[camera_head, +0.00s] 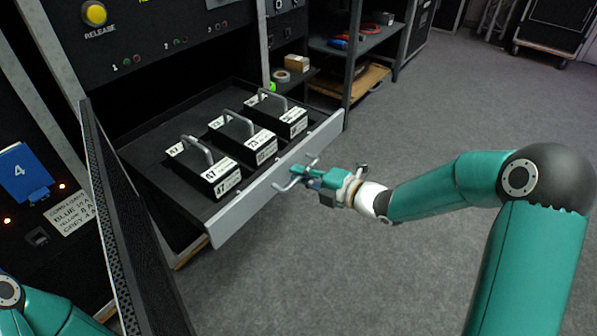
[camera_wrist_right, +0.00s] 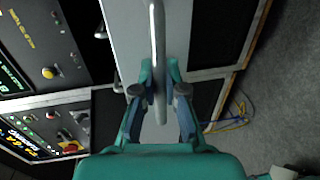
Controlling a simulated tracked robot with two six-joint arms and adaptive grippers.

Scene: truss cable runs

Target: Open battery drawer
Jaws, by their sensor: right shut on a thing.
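The battery drawer (camera_head: 255,202) is pulled out of its rack in the head view, with its grey front panel facing the open floor. Three black batteries (camera_head: 222,173) with grey carry handles and white labels sit in it in a row. My right gripper (camera_head: 308,177) is at the panel's middle, shut on the bar-shaped drawer handle (camera_head: 284,186). In the right wrist view, the fingers (camera_wrist_right: 160,90) close around the handle (camera_wrist_right: 157,42), in front of the pale panel (camera_wrist_right: 205,40). My left gripper is out of view; only part of the left arm shows at bottom left.
A black perforated door panel (camera_head: 125,225) stands open left of the drawer. A yellow release button (camera_head: 95,13) is above. A shelf (camera_head: 355,40) with tape and cables stands behind. Grey carpet (camera_head: 420,110) in front and right is clear.

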